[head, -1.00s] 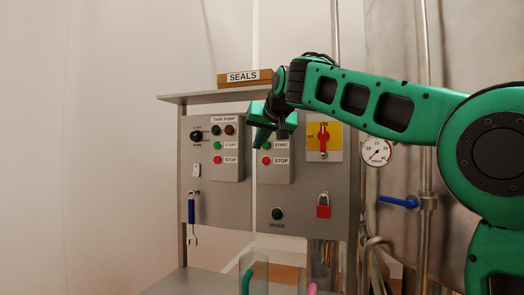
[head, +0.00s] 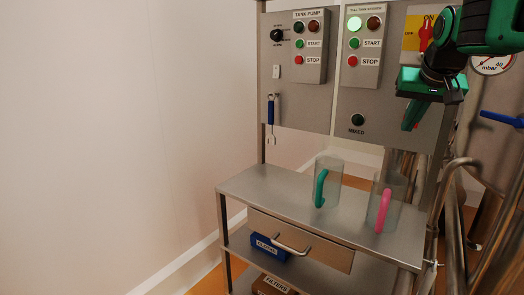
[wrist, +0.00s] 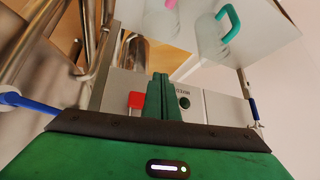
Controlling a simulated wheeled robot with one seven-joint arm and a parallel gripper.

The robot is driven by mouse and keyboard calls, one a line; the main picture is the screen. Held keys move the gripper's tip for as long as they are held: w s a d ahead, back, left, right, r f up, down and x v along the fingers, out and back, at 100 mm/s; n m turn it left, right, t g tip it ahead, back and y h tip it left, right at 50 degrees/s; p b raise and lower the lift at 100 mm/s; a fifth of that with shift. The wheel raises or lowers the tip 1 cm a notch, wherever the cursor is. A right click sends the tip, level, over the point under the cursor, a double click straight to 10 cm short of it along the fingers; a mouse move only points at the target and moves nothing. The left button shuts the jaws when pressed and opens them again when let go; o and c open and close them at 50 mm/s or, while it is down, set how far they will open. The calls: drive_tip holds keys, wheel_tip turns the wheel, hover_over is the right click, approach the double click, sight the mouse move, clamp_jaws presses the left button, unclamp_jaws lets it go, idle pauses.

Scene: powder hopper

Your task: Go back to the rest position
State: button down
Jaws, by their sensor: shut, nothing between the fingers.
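My gripper (head: 411,117) hangs in front of the right side of the control panel (head: 310,103), its green fingers pointing down. In the wrist view its two fingers (wrist: 162,97) are closed together with nothing between them. It looks apart from the panel, though the gap is hard to judge. My wrist and forearm cover part of the red-handled ON/OFF switch (head: 426,32).
A steel bench (head: 262,187) below carries a jug with a green handle (head: 327,183) and one with a pink handle (head: 384,205). Pipes (head: 455,200) and a blue-handled valve (head: 500,118) stand right. The left wall side is clear.

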drive_tip(key=s+d+f+m+g+y, duration=0.1)
drive_tip(key=s+f+g, duration=0.2)
drive_tip(key=s+f, duration=1.1)
drive_tip(key=s+d+f+m+g+y, duration=0.1)
drive_tip(key=s+f+g, duration=0.3)
drive_tip(key=s+f, duration=0.9)
drive_tip(key=s+d, duration=0.1)
drive_tip(key=s, duration=0.6)
drive_tip(key=shift+s+d+f, duration=0.2)
drive_tip(key=shift+s+f, duration=0.1)
drive_tip(key=shift+f, duration=0.1)
